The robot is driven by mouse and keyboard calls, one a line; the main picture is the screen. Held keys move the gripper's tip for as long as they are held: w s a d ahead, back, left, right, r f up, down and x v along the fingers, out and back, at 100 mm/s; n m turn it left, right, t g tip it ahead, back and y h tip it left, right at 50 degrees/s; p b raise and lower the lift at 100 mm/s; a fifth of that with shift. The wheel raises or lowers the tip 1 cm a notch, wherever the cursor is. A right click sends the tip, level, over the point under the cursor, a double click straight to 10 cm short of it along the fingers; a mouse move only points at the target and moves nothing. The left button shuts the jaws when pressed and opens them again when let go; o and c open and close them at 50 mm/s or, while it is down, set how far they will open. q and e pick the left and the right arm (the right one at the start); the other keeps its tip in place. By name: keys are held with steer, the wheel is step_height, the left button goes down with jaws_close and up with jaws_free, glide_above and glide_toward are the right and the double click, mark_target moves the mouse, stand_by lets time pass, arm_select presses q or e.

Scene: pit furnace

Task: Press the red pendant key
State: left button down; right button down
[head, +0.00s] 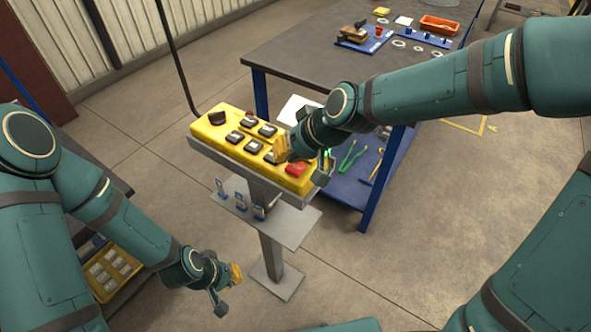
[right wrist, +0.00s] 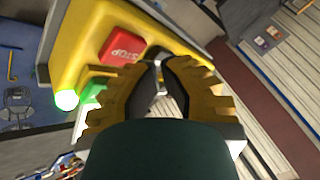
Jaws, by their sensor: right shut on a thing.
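The red key (head: 296,169), marked STOP, sits near the right end of the yellow pendant box (head: 235,118) on a grey post. In the right wrist view the red key (right wrist: 122,48) is uncovered, left of the fingertips. My right gripper (head: 283,152) is over the box, just beside the red key. In its wrist view the right gripper (right wrist: 160,82) has its yellow fingers close together, around what seems to be a black key (right wrist: 157,53), partly hidden. My left gripper (head: 232,275) hangs low, left of the post and apart from the box; its finger gap is unclear.
A green key (right wrist: 92,92) and a lit green lamp (right wrist: 66,100) sit beside the red key. Several black keys (head: 250,146) fill the box. A grey shelf (head: 285,226) juts from the post.

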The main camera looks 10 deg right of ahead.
mark_target(288, 167)
steer(key=shift+f, duration=0.15)
stand_by(1.3)
steer(key=shift+f+b, duration=0.3)
steer(key=shift+b, duration=0.15)
steer(key=shift+f, duration=0.45)
stand_by(0.5)
steer(key=shift+r, duration=0.2)
steer(key=shift+r+p, duration=0.45)
steer(key=shift+r, duration=0.3)
steer(key=shift+r+p, duration=1.85)
steer(key=shift+r, duration=0.7)
steer(key=shift+f, duration=0.1)
